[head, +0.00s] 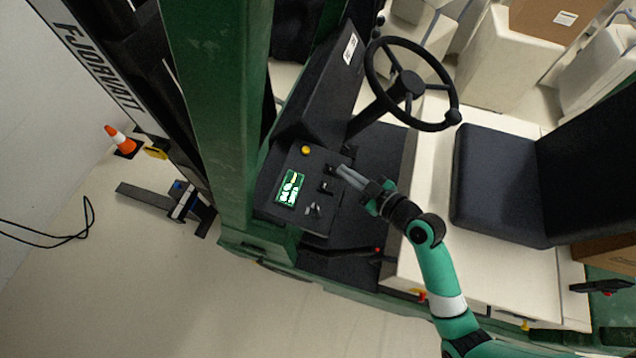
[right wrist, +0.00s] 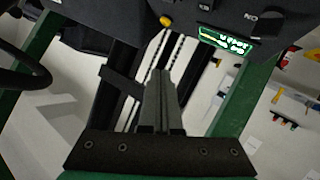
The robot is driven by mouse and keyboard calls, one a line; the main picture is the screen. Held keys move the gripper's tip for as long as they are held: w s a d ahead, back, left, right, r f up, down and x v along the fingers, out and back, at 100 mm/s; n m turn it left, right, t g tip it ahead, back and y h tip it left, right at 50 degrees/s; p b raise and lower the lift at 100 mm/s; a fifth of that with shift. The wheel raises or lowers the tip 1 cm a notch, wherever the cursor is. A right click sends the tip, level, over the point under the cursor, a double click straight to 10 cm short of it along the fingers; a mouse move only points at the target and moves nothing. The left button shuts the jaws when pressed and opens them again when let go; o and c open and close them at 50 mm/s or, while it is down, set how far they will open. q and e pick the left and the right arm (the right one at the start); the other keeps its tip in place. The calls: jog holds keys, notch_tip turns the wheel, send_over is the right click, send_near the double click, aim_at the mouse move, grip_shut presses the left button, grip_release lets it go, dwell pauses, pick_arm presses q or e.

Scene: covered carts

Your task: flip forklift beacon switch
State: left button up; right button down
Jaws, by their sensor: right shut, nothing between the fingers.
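The forklift's black dash panel (head: 270,185) carries a yellow round knob (head: 306,150), a lit green display (head: 290,188) and a few small dark switches (head: 326,187). I cannot tell which switch is the beacon's, nor its position. My right gripper (head: 341,170) is shut and empty, its fingertips at the panel's right edge near the switches. Whether it touches one is unclear. In the right wrist view the shut fingers (right wrist: 160,78) point toward the panel, with the yellow knob (right wrist: 166,21) and green display (right wrist: 224,40) above them. My left gripper is not in view.
A steering wheel (head: 375,80) on a column stands behind the panel. A dark seat (head: 492,185) is to the right, a green mast post (head: 210,90) to the left. A lever with a red tip (head: 377,250) is below. An orange cone (head: 118,138) stands on the floor.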

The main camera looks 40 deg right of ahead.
aim_at(332, 191)
jog(key=shift+s+d+f+m, duration=0.4)
jog(key=shift+s+d+f, duration=0.25)
jog(key=shift+s+f, duration=0.1)
jog(key=w+f+b, duration=0.1)
jog(key=f, duration=0.1)
jog(key=w+a+f+b, duration=0.1)
jog(key=f+b, duration=0.1)
jog(key=w+a+f+b, duration=0.1)
jog(key=f+b, duration=0.1)
jog(key=shift+w+a+f, duration=0.15)
jog(key=shift+w+f, duration=0.1)
jog(key=shift+w+a+f, duration=0.2)
jog(key=shift+w+f, duration=0.1)
jog(key=shift+f, duration=0.05)
jog(key=shift+f+b, duration=0.1)
jog(key=shift+b, duration=0.25)
dwell(1.1)
jog(key=shift+w+a+f, duration=0.1)
jog(key=shift+w+f, duration=0.1)
jog(key=shift+f, duration=0.05)
